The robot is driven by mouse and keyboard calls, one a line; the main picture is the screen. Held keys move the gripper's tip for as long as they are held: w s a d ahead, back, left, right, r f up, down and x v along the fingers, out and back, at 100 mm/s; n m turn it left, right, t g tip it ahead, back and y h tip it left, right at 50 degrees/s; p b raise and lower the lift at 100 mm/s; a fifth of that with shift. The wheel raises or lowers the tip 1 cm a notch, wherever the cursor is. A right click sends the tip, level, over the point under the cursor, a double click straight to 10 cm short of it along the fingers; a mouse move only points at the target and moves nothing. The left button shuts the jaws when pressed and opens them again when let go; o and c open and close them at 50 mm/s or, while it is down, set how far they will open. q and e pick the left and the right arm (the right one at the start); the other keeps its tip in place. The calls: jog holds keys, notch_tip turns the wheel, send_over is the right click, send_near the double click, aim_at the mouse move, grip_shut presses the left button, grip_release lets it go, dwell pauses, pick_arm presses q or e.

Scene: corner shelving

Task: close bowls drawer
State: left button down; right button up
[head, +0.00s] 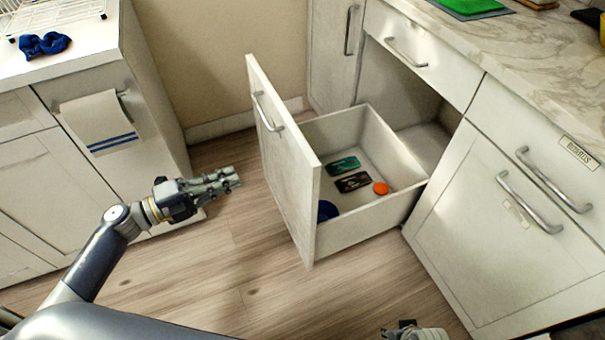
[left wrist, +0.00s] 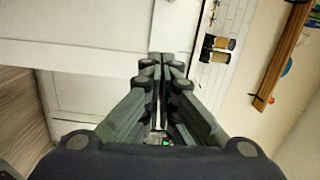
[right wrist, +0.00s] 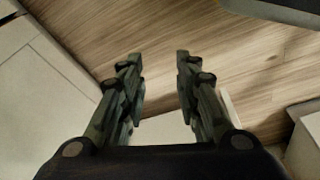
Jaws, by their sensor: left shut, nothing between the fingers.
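A deep white drawer (head: 390,213) is pulled far out of the cabinet in the head view. Its tall front panel (head: 285,175) bears a metal handle (head: 268,112) and faces left. No label is readable on it. Inside lie a green item, a dark item, an orange round piece and a blue round item partly hidden by the panel. My left gripper (head: 236,178) is shut and empty, left of the front panel and apart from it; its closed fingers (left wrist: 162,62) show in the left wrist view. My right gripper (right wrist: 158,56) is open and empty above the floor.
A cabinet with a handled door (head: 500,215) and a labelled upper drawer (head: 535,165) stands right of the open drawer. A left counter (head: 65,45) carries a rack and blue cloth; a towel (head: 100,122) hangs below. Wooden floor (head: 215,255) is clear between.

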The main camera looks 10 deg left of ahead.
pick_arm(q)
jog(key=d+m+g, duration=0.1)
jog(key=d+m, duration=0.1)
send_near(302, 158)
jog(key=shift+h, duration=0.3)
jog(key=x, duration=0.5)
jog(key=shift+w+d+f, duration=0.15)
jog(key=shift+w+f, duration=0.15)
jog(key=shift+w+d, duration=0.4)
jog(key=shift+d, duration=0.2)
pick_arm(e)
jog(key=shift+w+r, duration=0.15)
jog(key=shift+r, duration=0.2)
jog(key=shift+d, duration=0.1)
